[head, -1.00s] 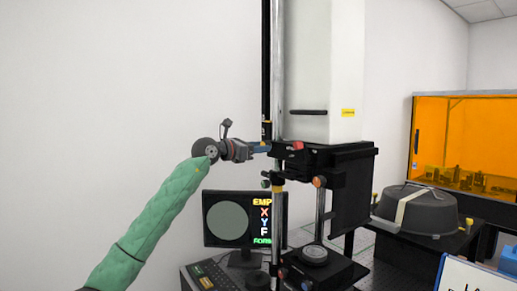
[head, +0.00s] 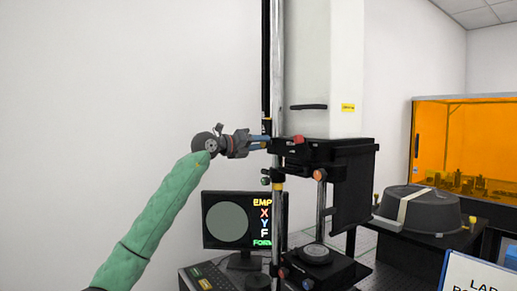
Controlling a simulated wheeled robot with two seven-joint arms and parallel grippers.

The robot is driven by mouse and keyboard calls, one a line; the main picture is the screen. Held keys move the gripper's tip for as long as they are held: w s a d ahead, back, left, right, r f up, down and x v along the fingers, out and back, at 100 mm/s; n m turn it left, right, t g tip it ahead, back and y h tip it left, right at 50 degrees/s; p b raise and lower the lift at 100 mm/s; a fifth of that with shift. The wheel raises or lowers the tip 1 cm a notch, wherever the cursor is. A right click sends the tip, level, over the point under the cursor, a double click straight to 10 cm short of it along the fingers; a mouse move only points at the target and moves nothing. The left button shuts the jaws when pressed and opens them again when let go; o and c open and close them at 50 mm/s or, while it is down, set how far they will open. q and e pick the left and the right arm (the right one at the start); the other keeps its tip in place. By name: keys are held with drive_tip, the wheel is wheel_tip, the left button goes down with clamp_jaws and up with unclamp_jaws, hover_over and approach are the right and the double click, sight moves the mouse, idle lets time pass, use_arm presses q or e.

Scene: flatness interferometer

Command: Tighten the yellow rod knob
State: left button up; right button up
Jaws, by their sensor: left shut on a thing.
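My left gripper (head: 266,142) reaches in from the left, with its blue-tipped fingers at the chrome rod (head: 278,80) of the tall instrument. The fingers are shut at the rod's left side, where the yellow rod knob sits between them. The knob is mostly hidden by the fingers, and its exact turn cannot be told. A red knob (head: 298,140) is just right of the fingertips on the black carriage (head: 325,154). My right gripper is not in view.
A dark round case (head: 425,210) is at right.

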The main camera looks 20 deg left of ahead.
use_arm(q)
drive_tip(key=n+b, duration=0.1)
drive_tip(key=n, duration=0.3)
drive_tip(key=shift+n, duration=1.8)
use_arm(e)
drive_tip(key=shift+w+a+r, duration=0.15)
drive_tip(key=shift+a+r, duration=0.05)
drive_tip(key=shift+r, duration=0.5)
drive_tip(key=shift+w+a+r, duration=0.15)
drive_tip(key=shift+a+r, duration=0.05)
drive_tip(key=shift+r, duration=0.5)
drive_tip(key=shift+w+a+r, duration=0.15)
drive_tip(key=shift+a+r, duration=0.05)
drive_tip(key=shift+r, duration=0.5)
use_arm(q)
drive_tip(key=shift+b, duration=0.3)
drive_tip(key=o, duration=1)
drive_tip(key=shift+a, duration=0.1)
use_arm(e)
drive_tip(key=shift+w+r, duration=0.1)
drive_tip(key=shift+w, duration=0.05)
use_arm(q)
drive_tip(key=shift+b+v, duration=1.7)
drive_tip(key=shift+v, duration=2.15)
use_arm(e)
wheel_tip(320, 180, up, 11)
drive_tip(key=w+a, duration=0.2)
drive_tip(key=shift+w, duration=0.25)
